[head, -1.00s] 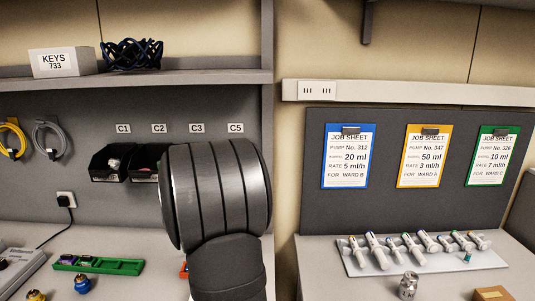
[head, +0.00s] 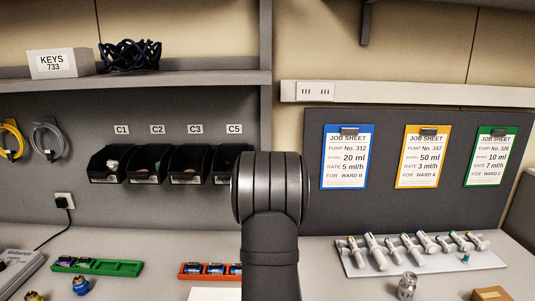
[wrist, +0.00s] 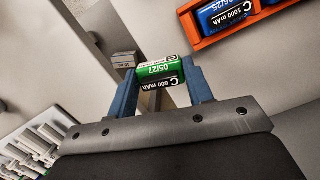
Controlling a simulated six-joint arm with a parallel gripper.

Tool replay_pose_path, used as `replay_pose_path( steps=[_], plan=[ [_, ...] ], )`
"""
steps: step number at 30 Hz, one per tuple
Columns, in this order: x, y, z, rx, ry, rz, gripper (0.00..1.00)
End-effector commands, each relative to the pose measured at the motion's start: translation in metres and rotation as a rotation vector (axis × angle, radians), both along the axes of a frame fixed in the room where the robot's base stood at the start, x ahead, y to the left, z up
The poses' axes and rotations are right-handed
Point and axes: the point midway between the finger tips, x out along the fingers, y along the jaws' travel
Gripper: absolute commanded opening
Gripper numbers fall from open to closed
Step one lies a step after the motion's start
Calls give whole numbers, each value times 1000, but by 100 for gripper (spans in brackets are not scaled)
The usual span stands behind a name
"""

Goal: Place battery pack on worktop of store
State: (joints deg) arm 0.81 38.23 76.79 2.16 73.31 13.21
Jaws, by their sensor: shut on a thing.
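In the wrist view, my gripper (wrist: 160,76) is shut on a green battery pack (wrist: 157,72) marked C, 600 mAh, 05/27. One blue finger is on each side of the pack, which looks raised above the surfaces below. In the head view, my arm hides the gripper and the pack. The left grey worktop (head: 150,287) lies under the bins. It also shows at the right of the wrist view (wrist: 265,75).
A red-orange tray (head: 192,276) with several blue batteries and a green tray (head: 125,269) stand on the left worktop. Labelled black bins (head: 108,177) hang behind. The right worktop (head: 335,290) carries a syringe rack (head: 365,271), metal can (head: 407,285) and cardboard box (head: 490,293).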

Motion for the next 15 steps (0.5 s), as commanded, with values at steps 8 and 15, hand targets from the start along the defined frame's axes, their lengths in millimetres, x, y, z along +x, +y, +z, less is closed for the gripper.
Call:
replay_pose_path(
  steps=[8,15],
  plan=[
    [7,1,-1,0,0,-45,18],
    [-1,8,9,0,-2,-55,18]
  ],
)
